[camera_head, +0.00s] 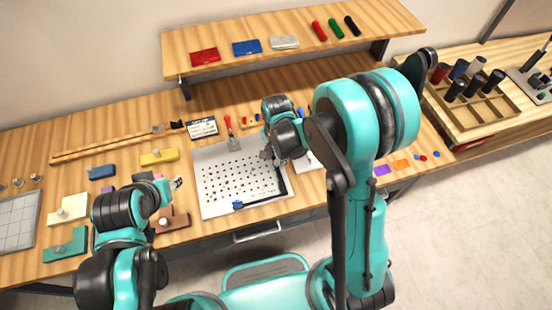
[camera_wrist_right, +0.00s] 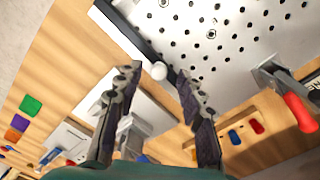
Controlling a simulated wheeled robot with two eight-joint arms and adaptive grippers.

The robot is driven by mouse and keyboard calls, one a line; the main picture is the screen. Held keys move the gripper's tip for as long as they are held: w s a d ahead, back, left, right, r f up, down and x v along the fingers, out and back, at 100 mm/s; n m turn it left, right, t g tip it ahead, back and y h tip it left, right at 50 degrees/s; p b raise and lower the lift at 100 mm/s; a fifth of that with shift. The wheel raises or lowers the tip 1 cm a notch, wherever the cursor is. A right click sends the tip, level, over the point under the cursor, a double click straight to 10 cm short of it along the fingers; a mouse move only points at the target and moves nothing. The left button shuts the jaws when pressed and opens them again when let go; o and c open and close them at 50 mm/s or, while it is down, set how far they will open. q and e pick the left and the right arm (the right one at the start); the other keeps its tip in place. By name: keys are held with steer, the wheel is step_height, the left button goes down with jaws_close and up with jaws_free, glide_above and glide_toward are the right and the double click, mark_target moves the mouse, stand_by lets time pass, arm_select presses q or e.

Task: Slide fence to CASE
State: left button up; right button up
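The white perforated plate (camera_head: 212,165) lies on the bench in front of me. A black bar, which looks like the fence, runs along its right side (camera_head: 281,180); the fence also shows in the right wrist view (camera_wrist_right: 125,30), with a round white knob (camera_wrist_right: 159,71) on it. My right gripper (camera_head: 267,154) is over the plate's right edge. In the right wrist view its fingers (camera_wrist_right: 160,72) are apart, with the knob between their tips and gaps on both sides. My left gripper (camera_head: 177,183) is left of the plate, its fingers too small to read. I cannot read a CASE mark.
A red-handled clamp (camera_head: 231,136) stands at the plate's back edge, and a blue piece (camera_head: 238,205) sits at its front. A small card (camera_head: 203,127) stands behind the plate. Coloured blocks lie to the left. A wooden shelf (camera_head: 290,52) overhangs the back; a compartment rack (camera_head: 480,105) is at right.

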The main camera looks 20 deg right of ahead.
steer(key=shift+f, duration=0.45)
jaws_close()
steer(key=a, duration=0.3)
steer(key=a+b, duration=0.1)
steer(key=a, duration=0.3)
steer(key=shift+s, duration=0.2)
steer(key=shift+d, duration=0.1)
jaws_free()
